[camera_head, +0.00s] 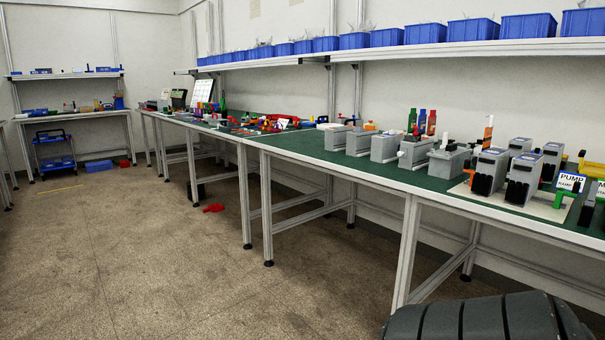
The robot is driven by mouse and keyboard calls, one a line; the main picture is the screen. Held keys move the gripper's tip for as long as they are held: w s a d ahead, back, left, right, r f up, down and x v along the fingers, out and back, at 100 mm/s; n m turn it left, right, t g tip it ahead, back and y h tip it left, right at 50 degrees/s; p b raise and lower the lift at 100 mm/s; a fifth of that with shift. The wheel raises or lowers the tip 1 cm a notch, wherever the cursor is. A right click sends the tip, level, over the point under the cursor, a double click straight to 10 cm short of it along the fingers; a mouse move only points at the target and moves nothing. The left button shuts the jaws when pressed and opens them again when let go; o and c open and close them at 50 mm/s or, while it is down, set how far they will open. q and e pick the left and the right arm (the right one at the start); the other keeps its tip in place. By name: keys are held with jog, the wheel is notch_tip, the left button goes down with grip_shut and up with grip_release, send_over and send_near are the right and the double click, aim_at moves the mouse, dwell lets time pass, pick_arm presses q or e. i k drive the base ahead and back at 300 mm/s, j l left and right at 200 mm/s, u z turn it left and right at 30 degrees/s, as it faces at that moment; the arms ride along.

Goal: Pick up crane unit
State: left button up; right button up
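I cannot tell which thing is the crane unit; no label that I can read names it. Several grey box-shaped units stand in a row on the green-topped workbench (283,147), among them one with an orange piece on top (360,141) and one with a white knob (449,161). More grey units with black fronts (489,171) stand on a pale board at the right. A sign reading PUMP (569,182) stands beside them on a green holder. Neither of my grippers is in view.
A shelf with blue bins (473,30) runs above the bench. A blue cart (55,150) stands at the far left. A red item (213,208) lies on the floor. The floor at the left is mostly clear.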

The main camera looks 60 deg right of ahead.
aim_at(527, 168)
jog(key=i+z, duration=0.1)
jog(key=z, duration=0.65)
jog(key=i+j+z, duration=0.1)
jog(key=z, duration=0.3)
jog(key=i+j+z, duration=0.1)
jog(key=z, duration=2.1)
